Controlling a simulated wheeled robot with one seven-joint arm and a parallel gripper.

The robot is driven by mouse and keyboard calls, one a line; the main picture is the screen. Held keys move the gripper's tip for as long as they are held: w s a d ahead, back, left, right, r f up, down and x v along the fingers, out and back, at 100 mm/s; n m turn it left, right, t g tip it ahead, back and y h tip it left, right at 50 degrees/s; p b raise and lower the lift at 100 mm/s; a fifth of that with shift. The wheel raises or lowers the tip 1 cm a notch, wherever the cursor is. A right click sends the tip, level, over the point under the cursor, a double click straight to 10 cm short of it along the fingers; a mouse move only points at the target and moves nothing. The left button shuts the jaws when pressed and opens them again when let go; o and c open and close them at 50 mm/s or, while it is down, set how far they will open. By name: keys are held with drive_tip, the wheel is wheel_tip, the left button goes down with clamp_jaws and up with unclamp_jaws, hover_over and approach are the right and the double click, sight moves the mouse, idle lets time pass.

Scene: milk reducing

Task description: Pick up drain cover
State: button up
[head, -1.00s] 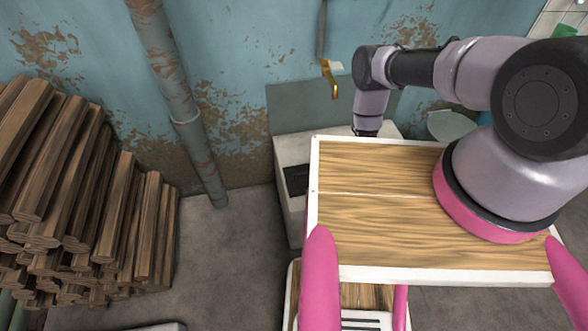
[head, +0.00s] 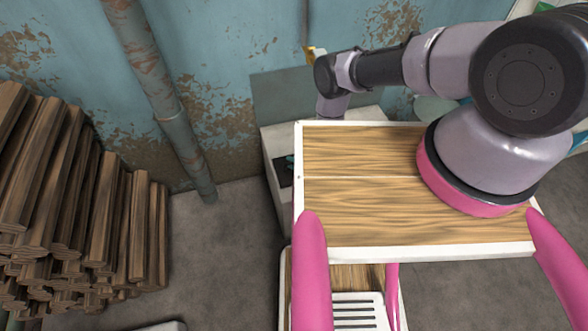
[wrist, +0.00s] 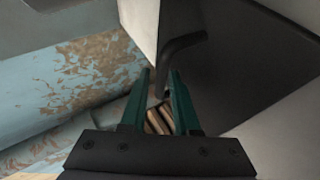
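A dark flat surface (wrist: 245,75), which looks like the drain cover, sits between pale walls in the wrist view. A dark bent bar (wrist: 183,44) like a handle stands out in front of it. In the head view a dark patch (head: 283,176) shows on the white basin unit (head: 273,142), partly hidden by the wooden board. My gripper (wrist: 160,76) has two teal fingers, apart. The bar's lower end appears between or just beyond their tips; I cannot tell if it touches. In the head view the fingers show only as a teal bit by the dark patch.
A white-edged wooden board (head: 350,213) of my own body hides much of the basin. A stack of firewood (head: 75,200) stands at the left. A rusty pipe (head: 160,95) runs down the peeling blue wall. The grey floor (head: 228,240) between is clear.

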drive_tip(key=shift+c, duration=0.3)
clamp_jaws()
drive_tip(key=shift+w, duration=0.1)
idle(1.1)
